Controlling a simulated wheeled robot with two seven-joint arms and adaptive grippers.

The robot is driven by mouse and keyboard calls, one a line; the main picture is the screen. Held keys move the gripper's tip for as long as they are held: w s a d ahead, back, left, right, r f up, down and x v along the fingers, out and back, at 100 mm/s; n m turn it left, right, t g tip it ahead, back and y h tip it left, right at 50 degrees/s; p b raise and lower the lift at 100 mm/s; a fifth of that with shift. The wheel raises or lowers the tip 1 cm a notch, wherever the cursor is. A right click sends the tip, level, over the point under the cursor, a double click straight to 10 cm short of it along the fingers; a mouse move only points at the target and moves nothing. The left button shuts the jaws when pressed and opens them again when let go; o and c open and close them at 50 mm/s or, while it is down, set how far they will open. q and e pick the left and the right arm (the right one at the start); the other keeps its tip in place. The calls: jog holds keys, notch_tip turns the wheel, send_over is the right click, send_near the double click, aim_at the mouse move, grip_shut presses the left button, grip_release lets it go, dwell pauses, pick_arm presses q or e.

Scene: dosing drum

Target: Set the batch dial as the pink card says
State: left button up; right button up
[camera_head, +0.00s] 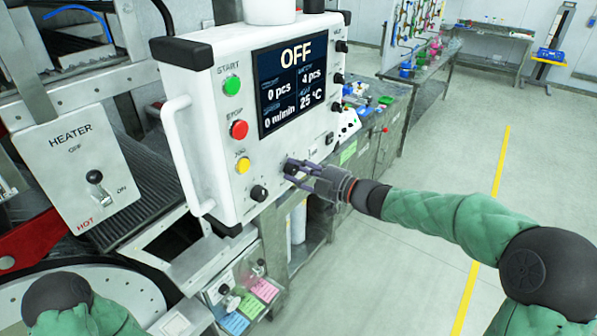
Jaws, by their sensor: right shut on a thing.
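The white control panel (228,150) carries a screen (290,75) reading OFF, 0 pcs, 4 pcs, 0 m/min and 25 °C. My right gripper (295,170) is at the panel's lower right, with its fingers shut on a small black dial (289,168). The fingers partly cover this dial, and its label is too small to read. The pink card (265,290) hangs below the panel beside other coloured cards; its writing is too small to read. My left arm shows at the bottom left, but its gripper is out of view.
Another black knob (259,193) sits left of the held dial. Green (231,86), red (239,129) and yellow (243,165) buttons line the panel's left side, beside a white handle (183,160). A heater switch box (75,165) stands left. The floor at right is clear.

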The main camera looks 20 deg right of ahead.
jog(key=shift+r, duration=0.3)
jog(key=o, duration=1.2)
jog(key=shift+c, duration=0.2)
jog(key=shift+a+f, duration=0.1)
jog(key=shift+f, duration=0.1)
jog(key=v, duration=1.2)
